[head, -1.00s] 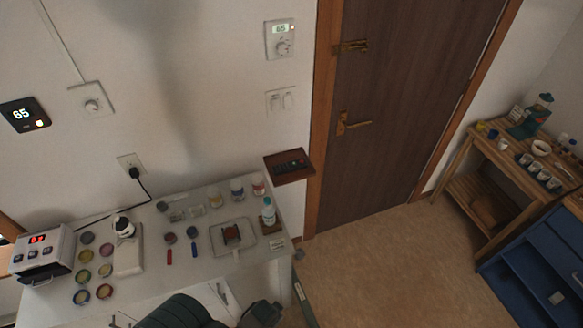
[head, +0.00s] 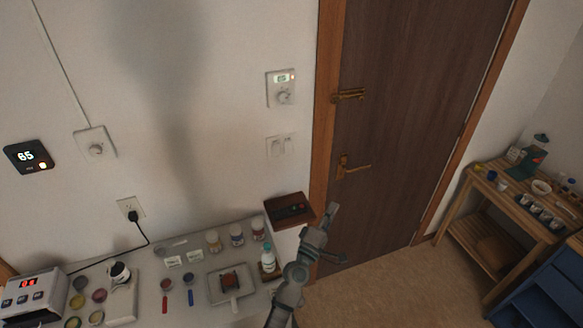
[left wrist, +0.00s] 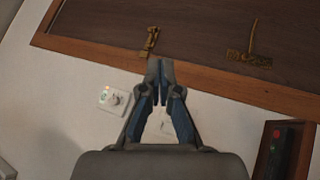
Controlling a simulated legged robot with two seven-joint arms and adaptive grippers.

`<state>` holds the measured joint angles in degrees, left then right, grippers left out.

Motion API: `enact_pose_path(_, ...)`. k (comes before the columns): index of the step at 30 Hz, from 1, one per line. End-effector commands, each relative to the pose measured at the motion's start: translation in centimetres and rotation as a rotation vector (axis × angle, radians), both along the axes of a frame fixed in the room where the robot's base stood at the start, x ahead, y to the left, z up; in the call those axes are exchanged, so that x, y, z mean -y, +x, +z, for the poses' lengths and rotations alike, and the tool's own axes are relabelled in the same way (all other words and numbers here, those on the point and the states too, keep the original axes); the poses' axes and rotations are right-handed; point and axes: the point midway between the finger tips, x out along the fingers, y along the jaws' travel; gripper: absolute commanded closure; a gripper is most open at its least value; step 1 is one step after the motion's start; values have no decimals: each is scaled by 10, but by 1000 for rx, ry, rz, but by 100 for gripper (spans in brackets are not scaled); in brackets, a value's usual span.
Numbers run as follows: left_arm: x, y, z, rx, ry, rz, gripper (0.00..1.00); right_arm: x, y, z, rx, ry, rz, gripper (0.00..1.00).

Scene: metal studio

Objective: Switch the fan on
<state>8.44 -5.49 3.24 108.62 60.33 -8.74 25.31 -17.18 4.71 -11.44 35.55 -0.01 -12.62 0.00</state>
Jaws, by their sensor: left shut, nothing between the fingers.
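No fan shows in these views. On the wall left of the door are a white control with a lit display and round dial (head: 281,88) and, below it, a white double switch plate (head: 280,146). A round dial on a square plate (head: 96,142) is farther left. I cannot tell which control works the fan. My left gripper (head: 333,208) is shut and empty, raised in front of the door's lower left side. In the left wrist view its closed fingers (left wrist: 160,66) cover part of the switch plate (left wrist: 160,124); the lit dial control (left wrist: 114,100) is left of them. My right gripper is out of view.
The door has brass handles (head: 350,167). A white table (head: 205,300) with jars and dishes is below. A black thermostat (head: 29,156) hangs at far left.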

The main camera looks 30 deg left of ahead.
Motion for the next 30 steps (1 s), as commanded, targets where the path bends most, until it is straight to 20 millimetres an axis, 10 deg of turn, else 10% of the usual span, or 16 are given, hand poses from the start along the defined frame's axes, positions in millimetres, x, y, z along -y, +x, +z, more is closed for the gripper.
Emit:
enact_pose_path(3, -74, 39, 50, 183, -574, 158, 100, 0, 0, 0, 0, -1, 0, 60)
enact_pose_path(6, -118, 59, 51, 263, -1000, 274, 100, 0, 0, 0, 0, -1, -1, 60)
enact_pose_path(12, -136, 82, 23, 283, -1523, 441, 100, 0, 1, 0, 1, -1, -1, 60)
enact_pose_path(30, -138, 86, 10, 270, -1643, 494, 100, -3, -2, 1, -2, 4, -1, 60)
